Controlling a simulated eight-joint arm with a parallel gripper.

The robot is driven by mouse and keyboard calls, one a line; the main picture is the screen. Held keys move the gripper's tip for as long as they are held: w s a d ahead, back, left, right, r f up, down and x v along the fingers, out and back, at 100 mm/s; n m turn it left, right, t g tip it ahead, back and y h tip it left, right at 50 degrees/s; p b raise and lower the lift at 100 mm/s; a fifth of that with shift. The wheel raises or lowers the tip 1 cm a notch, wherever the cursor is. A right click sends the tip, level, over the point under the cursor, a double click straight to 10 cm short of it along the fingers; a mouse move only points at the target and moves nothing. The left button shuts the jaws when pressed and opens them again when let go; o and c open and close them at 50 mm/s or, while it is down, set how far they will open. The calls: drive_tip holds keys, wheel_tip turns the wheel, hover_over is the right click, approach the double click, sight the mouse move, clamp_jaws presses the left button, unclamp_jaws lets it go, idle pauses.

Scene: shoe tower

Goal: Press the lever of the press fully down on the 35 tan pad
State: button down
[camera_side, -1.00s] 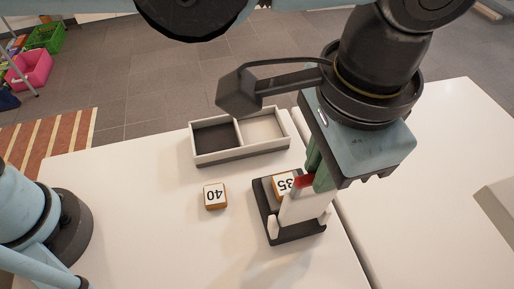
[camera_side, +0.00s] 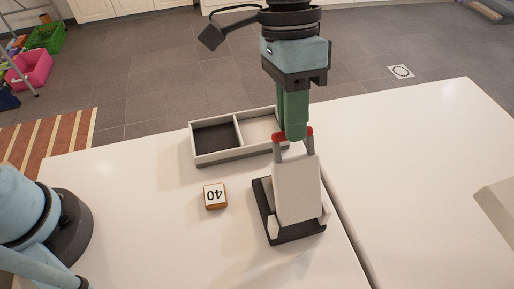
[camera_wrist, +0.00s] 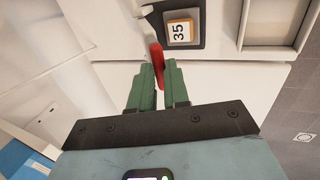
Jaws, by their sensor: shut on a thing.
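The press has a dark base (camera_side: 290,237) on the white table and a pale lever plate (camera_side: 297,190) that stands raised on it. A red handle bar joins the tops of two grey arms; it also shows as a red bar (camera_wrist: 157,60) in the wrist view. My gripper (camera_side: 295,135) points down, with its green fingers shut on the red handle. The tan pad marked 35 (camera_wrist: 180,32) lies uncovered on the dark base in the wrist view. The plate hides this pad in the side view, and its exact tilt is hard to tell.
A block marked 40 (camera_side: 215,196) lies on the table left of the press. A two-compartment tray (camera_side: 213,160), one side dark and one pale, stands behind it. A seam between tables runs just right of the press. The right table is mostly clear.

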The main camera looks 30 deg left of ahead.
drive_tip(key=c, duration=1.9)
unclamp_jaws()
drive_tip(key=w+a+f, duration=0.1)
drive_tip(key=f, duration=0.1)
drive_tip(key=w+a+f, duration=0.2)
drive_tip(key=shift+w+a+f, duration=0.2)
drive_tip(key=o, duration=0.8)
drive_tip(key=shift+r, duration=0.1)
drive_tip(key=shift+r, duration=0.1)
drive_tip(key=v, duration=1.2)
